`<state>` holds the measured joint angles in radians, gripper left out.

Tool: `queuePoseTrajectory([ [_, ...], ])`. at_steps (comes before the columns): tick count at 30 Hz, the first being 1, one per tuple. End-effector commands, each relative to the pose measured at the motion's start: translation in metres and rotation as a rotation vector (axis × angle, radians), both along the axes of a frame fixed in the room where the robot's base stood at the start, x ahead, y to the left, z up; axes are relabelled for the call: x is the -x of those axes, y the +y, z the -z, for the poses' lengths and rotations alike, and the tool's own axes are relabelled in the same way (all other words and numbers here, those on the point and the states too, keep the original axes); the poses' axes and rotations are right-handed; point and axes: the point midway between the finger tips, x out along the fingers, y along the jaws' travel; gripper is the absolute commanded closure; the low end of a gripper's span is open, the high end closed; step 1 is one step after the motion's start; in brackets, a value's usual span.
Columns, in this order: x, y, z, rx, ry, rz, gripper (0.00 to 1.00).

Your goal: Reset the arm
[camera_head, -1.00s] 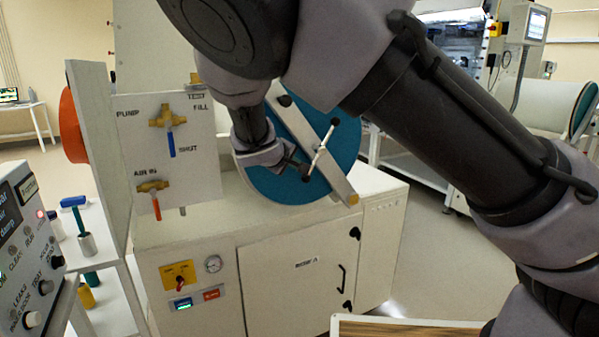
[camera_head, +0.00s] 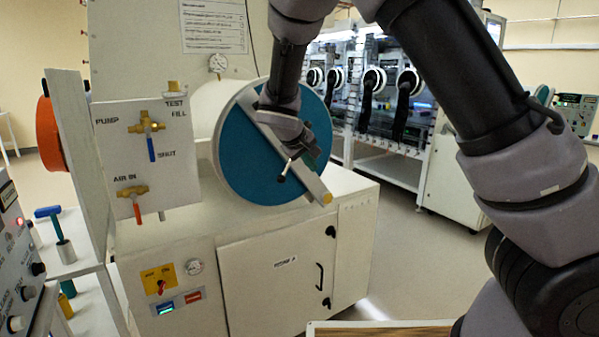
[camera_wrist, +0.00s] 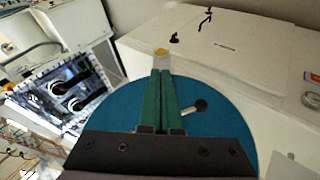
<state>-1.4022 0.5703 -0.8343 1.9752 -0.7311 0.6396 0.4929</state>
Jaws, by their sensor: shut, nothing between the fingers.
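My arm comes in from the right of the head view and reaches over the round teal door (camera_head: 243,165). My gripper (camera_head: 314,160) is in front of the door's right part, close to its pale diagonal bar (camera_head: 309,184). In the wrist view the green fingers of my gripper (camera_wrist: 161,74) are together with nothing between them. The teal door (camera_wrist: 222,115) fills the space behind them. A dark knob on a thin rod (camera_wrist: 200,106) shows just right of the fingers. Whether the fingers touch the bar or the rod, I cannot tell.
A valve panel (camera_head: 163,180) with a blue and a red lever stands left of the door. The white cabinet (camera_head: 265,275) is below it. A row of gloveboxes (camera_head: 385,95) stands behind. Open floor (camera_head: 425,250) lies to the right.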

Motion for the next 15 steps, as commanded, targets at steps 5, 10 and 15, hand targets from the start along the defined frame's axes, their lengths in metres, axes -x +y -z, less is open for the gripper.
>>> queuePoseTrajectory([
  [5,0.019,-0.084,-0.020,-0.239,0.136,0.210,1.00],
  [10,0.052,-0.139,-0.052,-0.455,0.205,0.349,1.00],
  [15,0.094,-0.184,-0.094,-0.657,0.215,0.444,1.00],
])
